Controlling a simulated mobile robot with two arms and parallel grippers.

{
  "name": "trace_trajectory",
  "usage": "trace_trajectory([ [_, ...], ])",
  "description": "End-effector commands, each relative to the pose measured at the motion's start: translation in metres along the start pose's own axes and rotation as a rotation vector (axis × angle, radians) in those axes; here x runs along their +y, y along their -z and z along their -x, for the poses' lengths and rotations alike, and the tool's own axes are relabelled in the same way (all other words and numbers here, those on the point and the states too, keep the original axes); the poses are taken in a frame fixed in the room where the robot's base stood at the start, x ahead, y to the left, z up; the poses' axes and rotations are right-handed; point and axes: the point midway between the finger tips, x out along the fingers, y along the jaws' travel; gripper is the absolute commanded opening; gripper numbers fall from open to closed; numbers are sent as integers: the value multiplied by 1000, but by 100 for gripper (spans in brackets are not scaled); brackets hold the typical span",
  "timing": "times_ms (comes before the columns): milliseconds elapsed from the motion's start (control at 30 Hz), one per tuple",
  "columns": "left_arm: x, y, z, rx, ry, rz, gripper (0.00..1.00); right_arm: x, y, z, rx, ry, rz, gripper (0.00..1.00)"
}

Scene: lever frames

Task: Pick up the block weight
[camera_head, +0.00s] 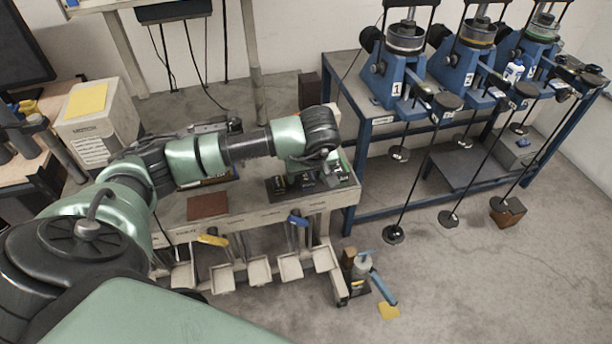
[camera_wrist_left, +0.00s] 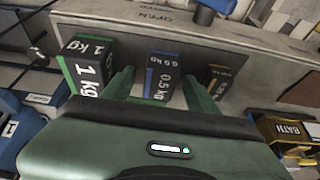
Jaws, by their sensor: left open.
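Several dark block weights stand in a row in the left wrist view. One is a 1 kg block (camera_wrist_left: 88,66) with green edges, one a 0.5 kg block (camera_wrist_left: 161,78) with a blue edge, and one a smaller block (camera_wrist_left: 216,78) with a yellow edge. My left gripper (camera_wrist_left: 158,80) is open, its two green fingers on either side of the 0.5 kg block; I cannot tell whether they touch it. In the head view the block weights (camera_head: 281,186) are on the bench below my left wrist, which partly hides them. My right gripper is not in view.
The light bench (camera_head: 262,216) has hanging trays (camera_head: 260,271) in front and a brown pad (camera_head: 207,205) on top. A blue-framed table (camera_head: 375,120) with numbered lever presses stands at the right. A bottle and blue tool (camera_head: 380,285) are near the bench's front right corner.

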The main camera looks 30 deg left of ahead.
Motion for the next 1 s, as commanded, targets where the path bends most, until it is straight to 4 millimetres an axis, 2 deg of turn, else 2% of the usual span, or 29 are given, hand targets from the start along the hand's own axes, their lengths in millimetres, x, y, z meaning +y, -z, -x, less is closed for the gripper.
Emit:
trace_trajectory([
  [33,0,0,0,0,0,0,56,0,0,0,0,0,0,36],
  [233,0,0,0,0,-1,0,0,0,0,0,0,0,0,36],
  [1000,0,0,1,0,-1,1,0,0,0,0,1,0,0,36],
])
